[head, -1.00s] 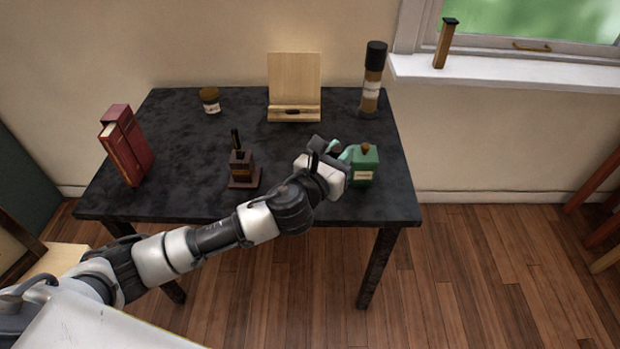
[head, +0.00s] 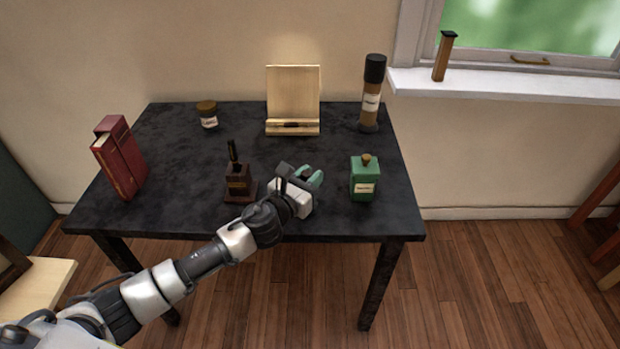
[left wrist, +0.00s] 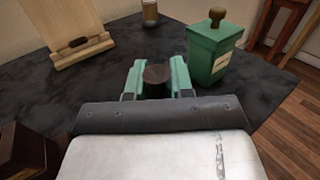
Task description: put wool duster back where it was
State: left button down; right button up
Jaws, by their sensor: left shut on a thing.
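My left gripper (head: 311,174) is over the front middle of the dark table (head: 330,215), between the brown stand with an upright handle and the green bottle. In the left wrist view its two green fingers are shut on a dark brown, round-topped thing (left wrist: 156,80). I take this to be the wool duster; only its top shows and the rest is hidden, so no wool is visible. In the head view the gripper hides it. I cannot tell whether it touches the table. My right gripper is not in view.
The green bottle (head: 363,180) stands right of the gripper, the brown stand (head: 239,185) left. Red books (head: 122,160) stand at the left edge. A jar (head: 208,117), wooden easel (head: 292,95) and dark-capped cylinder (head: 371,100) stand behind. A wooden block (head: 443,58) is on the windowsill.

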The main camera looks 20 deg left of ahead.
pick_arm(q)
jog(key=c, duration=1)
grip_release()
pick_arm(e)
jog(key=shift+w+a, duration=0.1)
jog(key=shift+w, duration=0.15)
pick_arm(q)
jog(key=shift+s+r, duration=0.1)
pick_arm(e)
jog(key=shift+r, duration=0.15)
pick_arm(q)
jog(key=v, duration=0.8)
jog(key=shift+s, duration=0.25)
jog(key=v, duration=0.3)
jog(key=shift+s+a, duration=0.1)
jog(key=shift+s, duration=0.05)
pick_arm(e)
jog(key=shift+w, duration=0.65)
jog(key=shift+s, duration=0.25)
